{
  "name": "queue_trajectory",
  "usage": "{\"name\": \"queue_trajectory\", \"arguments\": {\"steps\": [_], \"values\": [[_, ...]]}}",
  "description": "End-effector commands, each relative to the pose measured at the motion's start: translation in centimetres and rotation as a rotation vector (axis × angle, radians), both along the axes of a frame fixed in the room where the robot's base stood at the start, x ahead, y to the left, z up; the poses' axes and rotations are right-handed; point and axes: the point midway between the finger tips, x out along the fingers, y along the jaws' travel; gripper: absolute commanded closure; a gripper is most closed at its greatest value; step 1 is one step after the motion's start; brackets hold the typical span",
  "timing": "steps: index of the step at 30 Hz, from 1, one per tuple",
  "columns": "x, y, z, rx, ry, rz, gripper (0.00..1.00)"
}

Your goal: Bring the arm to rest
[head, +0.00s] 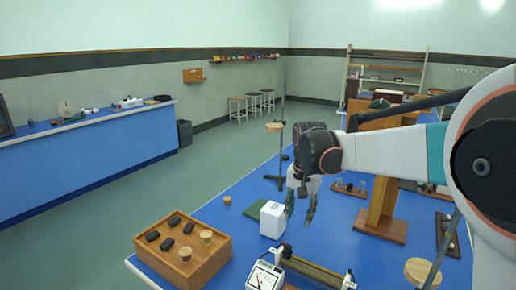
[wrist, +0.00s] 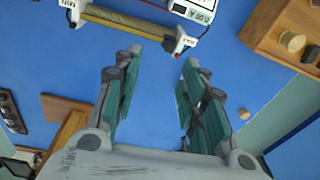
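My arm reaches in from the right of the head view, with its wrist bent down over the blue bench (head: 236,200). My gripper (head: 302,205) points down above the bench, close to a white box (head: 272,219). In the wrist view my gripper (wrist: 157,75) has its two teal-padded fingers wide apart. Only blue bench surface shows between them, so it is open and empty. Whether a finger touches the white box cannot be told.
A wooden tray (head: 163,256) with black pieces and corks stands at front left. A coil rheostat (head: 315,268) and a meter (head: 265,276) lie in front. A wooden stand (head: 381,215) is right of my gripper; a rod stand (head: 281,155) is behind. A blue counter (head: 90,158) lines the left.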

Motion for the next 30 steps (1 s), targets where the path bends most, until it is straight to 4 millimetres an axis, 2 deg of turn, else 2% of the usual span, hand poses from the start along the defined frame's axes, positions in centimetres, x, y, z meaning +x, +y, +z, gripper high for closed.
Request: {"name": "queue_trajectory", "arguments": {"steps": [1, 6, 15, 23, 30], "values": [[-1.2, -0.4, 0.8, 0.0, -0.017, 0.015, 0.62], [-4.8, -1.6, 3.0, -0.006, -0.081, 0.074, 0.62], [-11.5, -3.4, 5.1, -0.03, -0.195, 0.177, 0.62], [-17.3, -4.7, 5.4, -0.063, -0.292, 0.264, 0.62], [-22.4, -5.7, 4.3, -0.105, -0.38, 0.341, 0.62]]}}
